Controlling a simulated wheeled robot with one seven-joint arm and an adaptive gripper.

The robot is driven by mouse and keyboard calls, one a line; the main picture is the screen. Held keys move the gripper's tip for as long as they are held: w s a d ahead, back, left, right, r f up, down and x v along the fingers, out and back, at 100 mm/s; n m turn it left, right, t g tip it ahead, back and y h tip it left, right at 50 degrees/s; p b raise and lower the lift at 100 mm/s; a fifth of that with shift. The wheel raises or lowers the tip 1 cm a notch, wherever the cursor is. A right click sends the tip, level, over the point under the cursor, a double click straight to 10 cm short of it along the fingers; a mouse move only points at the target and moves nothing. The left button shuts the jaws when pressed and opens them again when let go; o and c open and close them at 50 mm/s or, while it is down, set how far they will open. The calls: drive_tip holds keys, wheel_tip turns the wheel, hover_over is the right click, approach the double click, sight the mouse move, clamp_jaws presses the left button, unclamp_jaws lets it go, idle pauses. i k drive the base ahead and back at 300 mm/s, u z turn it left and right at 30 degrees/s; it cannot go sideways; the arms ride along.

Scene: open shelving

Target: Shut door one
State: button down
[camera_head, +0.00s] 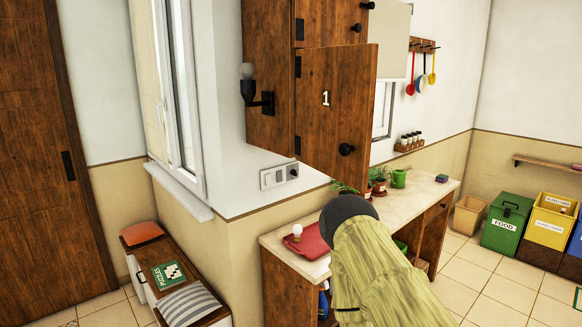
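Door one (325,125) is a brown wooden wall-cabinet door with a white "1" and a round black knob (346,149). Its hinges are on its left edge. It stands open, with its knob side swung out from the cabinet (269,125) over the counter. The cabinet's inside is hidden behind it. One of my arm links, yellow-green with a dark rounded end, rises from the bottom right below the door, apart from it in the picture. My gripper is not in view, so I cannot tell what it holds.
Another cabinet door (330,20) above looks closed. A black lamp (258,97) sticks out on the cabinet's left side. Bins (507,222) stand at right; tiled floor between is clear.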

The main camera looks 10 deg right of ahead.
sight(336, 91)
drive_tip(key=u, duration=1.3)
drive_tip(key=i, duration=3.6)
drive_tip(key=z, duration=3.5)
